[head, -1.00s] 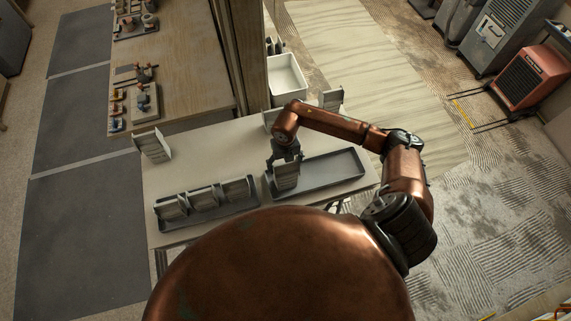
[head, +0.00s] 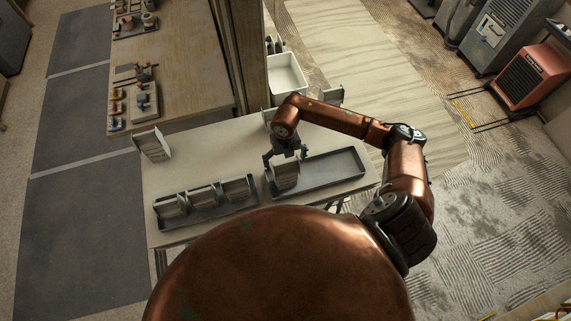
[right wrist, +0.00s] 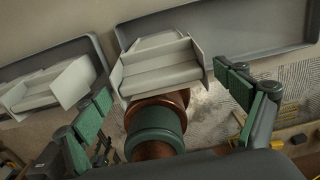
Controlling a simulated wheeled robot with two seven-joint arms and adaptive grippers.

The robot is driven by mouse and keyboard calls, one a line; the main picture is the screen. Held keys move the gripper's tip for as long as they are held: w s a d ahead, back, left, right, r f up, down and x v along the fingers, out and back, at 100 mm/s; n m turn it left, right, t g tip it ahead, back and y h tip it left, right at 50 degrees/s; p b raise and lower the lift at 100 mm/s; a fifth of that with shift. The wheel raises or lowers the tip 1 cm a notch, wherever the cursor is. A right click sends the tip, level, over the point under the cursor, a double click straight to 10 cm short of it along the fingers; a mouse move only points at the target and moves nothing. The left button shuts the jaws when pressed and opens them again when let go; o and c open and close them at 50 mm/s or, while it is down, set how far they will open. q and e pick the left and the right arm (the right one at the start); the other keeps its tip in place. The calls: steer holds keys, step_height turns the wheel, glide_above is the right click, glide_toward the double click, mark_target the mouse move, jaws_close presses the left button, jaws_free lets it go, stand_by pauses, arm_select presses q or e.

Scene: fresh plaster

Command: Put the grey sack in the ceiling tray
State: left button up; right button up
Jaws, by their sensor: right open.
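A light grey sack (head: 287,177), shaped like a folded piece with raised sides, sits in the left end of the right-hand dark tray (head: 335,174). It also shows in the right wrist view (right wrist: 162,68), in front of the tray's wall. No label shows which tray is the ceiling one. My right gripper (head: 284,157) is open just above the sack, its fingers spread to either side; in the right wrist view (right wrist: 165,95) the fingers stand apart from it. My left gripper is not in view.
Another dark tray (head: 214,212) on the left holds three similar grey pieces. A white bin (head: 287,75) and a wooden post (head: 239,50) are behind the table.

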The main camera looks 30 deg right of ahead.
step_height(320, 180, up, 10)
steer(key=shift+f+b, duration=0.25)
steer(key=shift+b, duration=0.75)
